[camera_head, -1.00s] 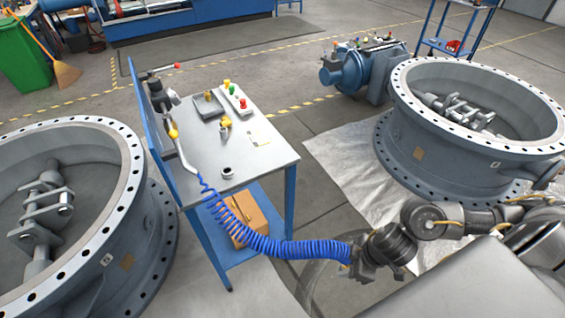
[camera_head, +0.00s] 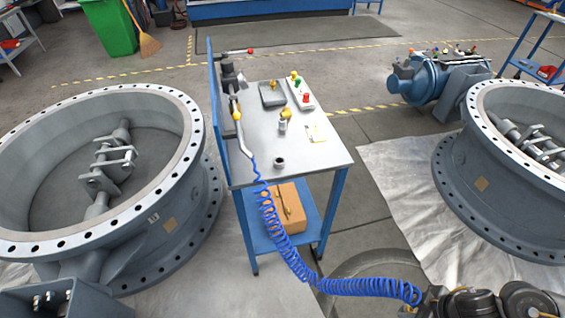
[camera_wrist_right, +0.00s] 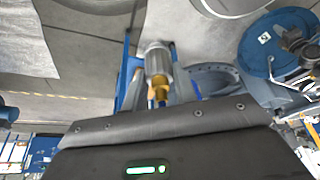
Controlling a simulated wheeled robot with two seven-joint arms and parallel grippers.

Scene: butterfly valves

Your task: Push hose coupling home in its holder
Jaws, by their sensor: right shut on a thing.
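My right gripper (camera_head: 424,300) is at the lower right of the head view, partly cut off by the bottom edge. It is shut on the end of the blue coiled hose (camera_head: 292,258). In the right wrist view the hose coupling (camera_wrist_right: 158,66) shows as a silver cylinder with a brass part, above the dark gripper body. The hose rises to a grey pipe with yellow fittings on the blue panel (camera_head: 218,105) of the workbench. I cannot tell for certain which part is the holder. A small dark ring (camera_head: 279,163) stands on the bench top. My left gripper is not in view.
The workbench (camera_head: 310,155) carries trays and small coloured parts; a cardboard box (camera_head: 288,207) is on its lower shelf. Large flanged valve bodies stand left (camera_head: 190,220) and right (camera_head: 500,190). Open floor lies between the bench and the right valve.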

